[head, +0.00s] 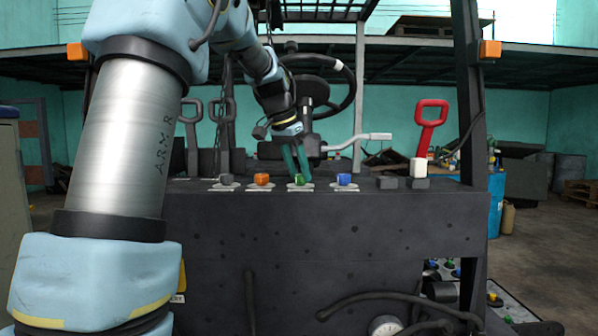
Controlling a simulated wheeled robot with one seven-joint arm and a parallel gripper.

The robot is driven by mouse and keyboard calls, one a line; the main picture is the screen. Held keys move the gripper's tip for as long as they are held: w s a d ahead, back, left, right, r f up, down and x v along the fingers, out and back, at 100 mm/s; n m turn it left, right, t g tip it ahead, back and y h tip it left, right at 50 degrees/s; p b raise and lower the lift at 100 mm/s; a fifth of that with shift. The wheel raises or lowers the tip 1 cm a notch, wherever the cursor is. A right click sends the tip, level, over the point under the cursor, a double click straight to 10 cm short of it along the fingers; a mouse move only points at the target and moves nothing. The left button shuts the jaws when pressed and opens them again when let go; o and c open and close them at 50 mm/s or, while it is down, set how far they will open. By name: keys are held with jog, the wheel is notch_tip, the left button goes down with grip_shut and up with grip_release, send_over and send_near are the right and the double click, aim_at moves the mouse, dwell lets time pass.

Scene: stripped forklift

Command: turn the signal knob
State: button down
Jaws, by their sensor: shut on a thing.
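A row of knobs sits on top of the dark forklift console (330,225) in the head view. From left to right they are a grey knob (226,179), an orange knob (262,179), a green knob (299,181) and a blue knob (345,179), each on a pale plate. No label shows which one is the signal knob. My gripper (299,176) reaches down from behind with its teal fingers at the green knob and is shut on it. The fingers partly cover the knob, so its turn angle is unclear.
A steering wheel (334,75) and a pale lever (352,143) stand behind the knobs. A red-handled lever (431,125) and a white-topped switch (418,168) are to the right. Dark levers (191,135) stand at left. Posts flank the console.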

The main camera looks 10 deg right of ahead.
jog(key=shift+w+m+g, duration=0.1)
jog(key=shift+m+g, duration=0.2)
jog(key=shift+m, duration=0.5)
jog(key=shift+c, duration=1.8)
grip_release()
jog(key=b+v, duration=0.2)
jog(key=v, duration=0.8)
jog(key=shift+a+r, duration=0.3)
jog(key=shift+r, duration=0.05)
